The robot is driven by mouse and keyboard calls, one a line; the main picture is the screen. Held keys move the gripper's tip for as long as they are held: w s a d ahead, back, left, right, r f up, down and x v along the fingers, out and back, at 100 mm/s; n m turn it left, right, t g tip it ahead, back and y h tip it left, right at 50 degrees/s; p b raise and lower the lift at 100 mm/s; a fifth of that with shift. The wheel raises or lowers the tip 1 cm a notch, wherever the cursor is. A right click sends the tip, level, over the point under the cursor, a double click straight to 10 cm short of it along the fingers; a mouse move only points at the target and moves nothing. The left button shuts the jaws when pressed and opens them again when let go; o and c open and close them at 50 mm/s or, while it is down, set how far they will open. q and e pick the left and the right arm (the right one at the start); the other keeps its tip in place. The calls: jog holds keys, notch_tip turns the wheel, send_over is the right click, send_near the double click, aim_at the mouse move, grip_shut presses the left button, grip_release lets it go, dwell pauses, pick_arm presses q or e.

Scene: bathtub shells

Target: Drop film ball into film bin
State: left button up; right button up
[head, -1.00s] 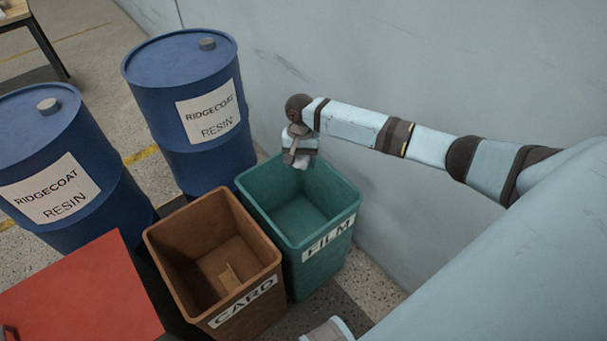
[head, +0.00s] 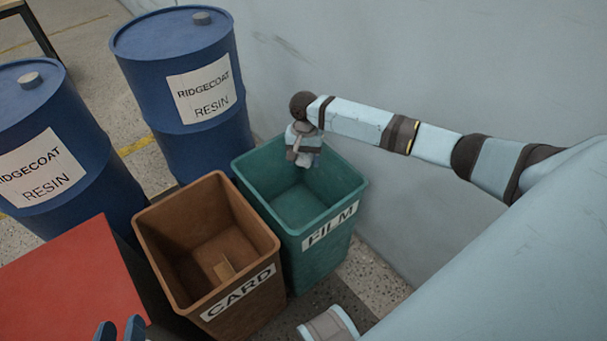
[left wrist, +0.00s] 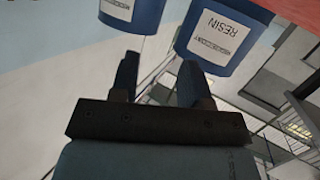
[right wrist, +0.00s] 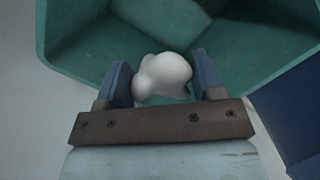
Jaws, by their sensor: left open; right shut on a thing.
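The green bin labelled FILM (head: 325,235) stands against the wall, open at the top, and its inside looks empty. My right gripper (head: 306,160) is over the back part of this bin's opening, pointing down. In the right wrist view the white film ball (right wrist: 163,76) sits between the two blue fingers of that gripper (right wrist: 162,82), with the green bin walls (right wrist: 85,50) below and around it. My left gripper (head: 120,330) shows at the bottom left edge of the head view, over the red surface. In the left wrist view its fingers (left wrist: 157,80) are apart with nothing between them.
A brown bin labelled CARD (head: 240,290) stands directly left of the green bin, with a small card piece (head: 224,270) inside. Two blue resin drums (head: 185,100) stand behind and to the left. A red-topped surface (head: 70,280) is at the lower left. The grey wall (head: 450,70) is close behind.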

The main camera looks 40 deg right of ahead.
jog(key=o, duration=1)
notch_tip(320, 180, up, 3)
jog(key=shift+w+d+f+p, duration=0.1)
jog(key=shift+w+f+p, duration=0.1)
jog(key=shift+p, duration=0.35)
notch_tip(320, 180, up, 4)
jog(key=shift+w+d+p, duration=0.15)
jog(key=shift+p, duration=0.5)
pick_arm(q)
jog(key=shift+s+a+f+g+y+p, duration=0.3)
jog(key=shift+a+f+g, duration=0.1)
jog(key=shift+f, duration=0.25)
jog(key=shift+s+a+f+g+y+p, duration=0.15)
jog(key=shift+s+a+f+g+p, duration=0.2)
jog(key=shift+f, duration=0.25)
jog(key=shift+s+a+f+g+y+p, duration=0.3)
jog(key=shift+a+f+g, duration=0.15)
jog(key=shift+f, duration=0.2)
pick_arm(e)
notch_tip(320, 180, up, 7)
jog(key=shift+w+d, duration=0.4)
jog(key=shift+r, duration=0.15)
